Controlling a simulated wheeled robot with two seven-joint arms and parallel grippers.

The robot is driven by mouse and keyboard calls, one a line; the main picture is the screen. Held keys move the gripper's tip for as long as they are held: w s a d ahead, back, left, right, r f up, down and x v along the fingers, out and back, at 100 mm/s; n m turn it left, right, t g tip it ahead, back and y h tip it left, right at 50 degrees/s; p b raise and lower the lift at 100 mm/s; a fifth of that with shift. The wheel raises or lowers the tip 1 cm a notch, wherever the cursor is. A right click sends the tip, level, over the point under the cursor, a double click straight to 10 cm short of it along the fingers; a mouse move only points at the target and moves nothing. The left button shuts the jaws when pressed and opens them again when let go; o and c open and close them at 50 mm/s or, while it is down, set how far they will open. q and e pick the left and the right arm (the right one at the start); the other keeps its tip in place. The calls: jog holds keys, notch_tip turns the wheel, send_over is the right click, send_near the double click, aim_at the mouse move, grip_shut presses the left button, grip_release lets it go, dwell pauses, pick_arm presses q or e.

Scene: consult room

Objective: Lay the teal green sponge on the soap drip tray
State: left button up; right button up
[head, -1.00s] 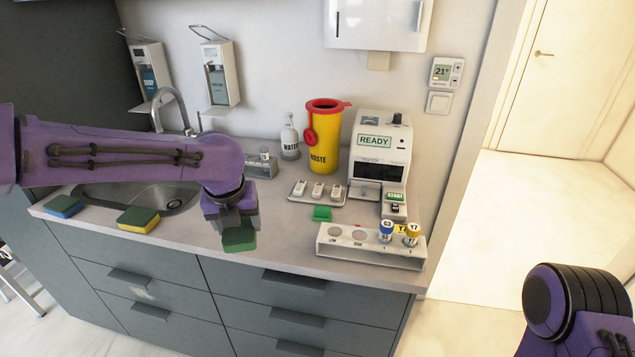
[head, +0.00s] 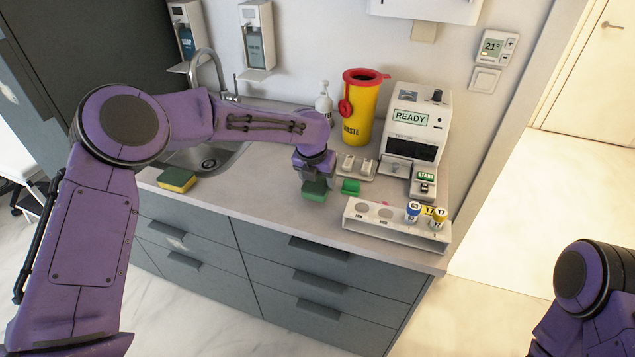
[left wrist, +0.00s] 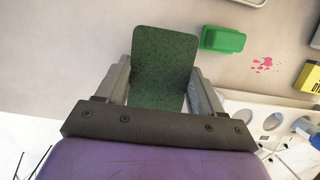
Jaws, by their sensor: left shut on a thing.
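My left gripper (head: 313,176) is shut on a dark teal green sponge (head: 314,191) above the counter near its front edge. The left wrist view shows the sponge (left wrist: 164,65) standing out between the two fingers (left wrist: 158,92). My right gripper is out of view.
A yellow-and-green sponge (head: 177,180) lies beside the sink (head: 205,158). Right of my gripper are a bright green block (head: 350,187), a white tube rack (head: 390,224), a yellow waste bin (head: 361,112) and a READY machine (head: 412,135). A bottle (head: 324,98) stands behind my arm.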

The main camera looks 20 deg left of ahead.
aim_at(317, 183)
pick_arm(q)
jog(key=shift+f+p, duration=0.3)
jog(key=shift+f, duration=1.1)
jog(key=shift+f, duration=0.15)
jog(key=o, duration=1)
